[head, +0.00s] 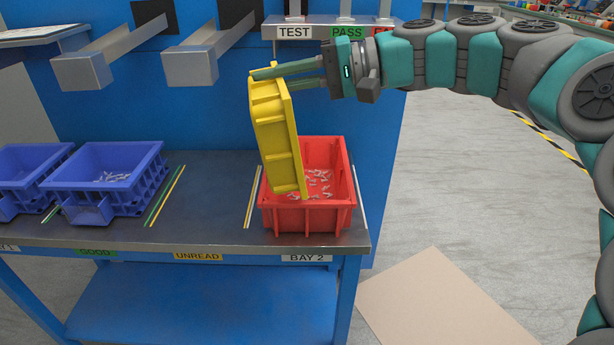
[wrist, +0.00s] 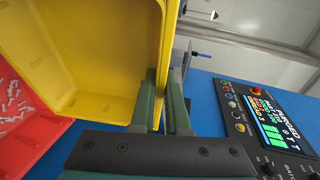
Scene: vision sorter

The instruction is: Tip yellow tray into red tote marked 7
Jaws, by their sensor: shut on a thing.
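The yellow tray (head: 275,135) is tilted steeply, almost on end, above the left part of the red tote (head: 306,220). My gripper (head: 262,80) is shut on the tray's upper rim. In the wrist view the fingers (wrist: 160,105) pinch the wall of the yellow tray (wrist: 95,50), and the part of its inside that shows is empty. The red tote stands on the bench at its right end, with several small pale pieces inside; its edge also shows in the wrist view (wrist: 30,140). No number 7 is readable on it.
Two blue totes (head: 105,175) stand at the left of the bench (head: 200,200); the nearer one holds small pale pieces. Two grey chutes (head: 190,65) jut out above. A shelf with TEST and PASS labels (head: 330,30) is behind my gripper. A control panel (wrist: 265,125) is close on the right.

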